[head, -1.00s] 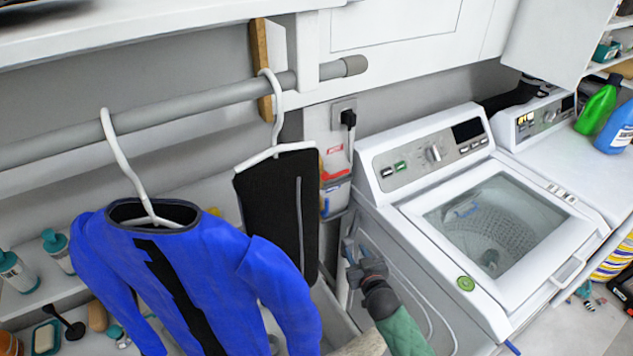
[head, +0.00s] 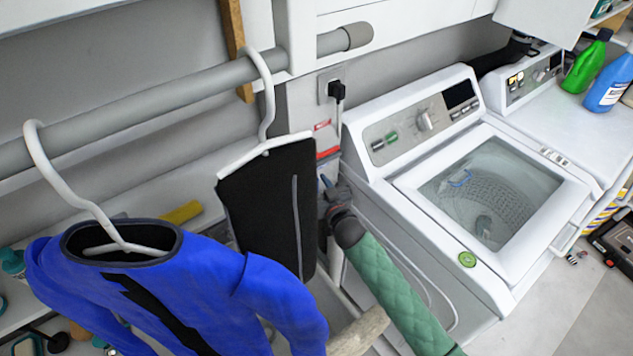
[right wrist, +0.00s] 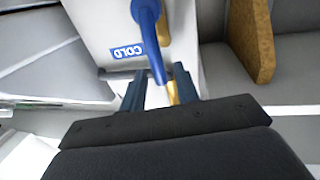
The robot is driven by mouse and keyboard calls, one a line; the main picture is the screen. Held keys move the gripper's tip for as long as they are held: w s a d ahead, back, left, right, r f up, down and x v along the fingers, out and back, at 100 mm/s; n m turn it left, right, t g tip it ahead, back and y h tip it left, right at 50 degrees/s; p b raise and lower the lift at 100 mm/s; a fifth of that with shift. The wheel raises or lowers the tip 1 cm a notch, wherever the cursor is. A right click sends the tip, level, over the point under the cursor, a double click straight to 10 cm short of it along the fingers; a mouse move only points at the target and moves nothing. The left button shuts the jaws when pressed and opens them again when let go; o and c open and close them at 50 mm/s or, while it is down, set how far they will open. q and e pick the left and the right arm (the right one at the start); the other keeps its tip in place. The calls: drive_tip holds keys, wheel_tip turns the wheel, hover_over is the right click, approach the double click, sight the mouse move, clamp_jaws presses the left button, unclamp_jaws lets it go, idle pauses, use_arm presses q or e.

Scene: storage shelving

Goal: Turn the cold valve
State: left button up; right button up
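The cold valve has a blue lever handle (right wrist: 150,40), seen large in the right wrist view beside a blue label reading COLD (right wrist: 127,51). In the head view only a small blue bit of the handle (head: 326,181) shows at my right gripper (head: 328,194). In the right wrist view the two fingers of my right gripper (right wrist: 160,88) are apart, and the lower end of the blue handle reaches into the gap between them. Whether a finger touches it is unclear. The red handle (head: 328,153) sits above it in the head view. My left gripper is not in view.
A washing machine (head: 440,265) stands right of my right arm. A black garment (head: 270,200) and a blue jacket (head: 190,280) hang from a grey rail (head: 150,108) close on the left. A black plug (head: 337,91) is in the wall above the valves.

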drive_tip(key=shift+w+a, duration=0.3)
drive_tip(key=shift+w, duration=0.3)
clamp_jaws()
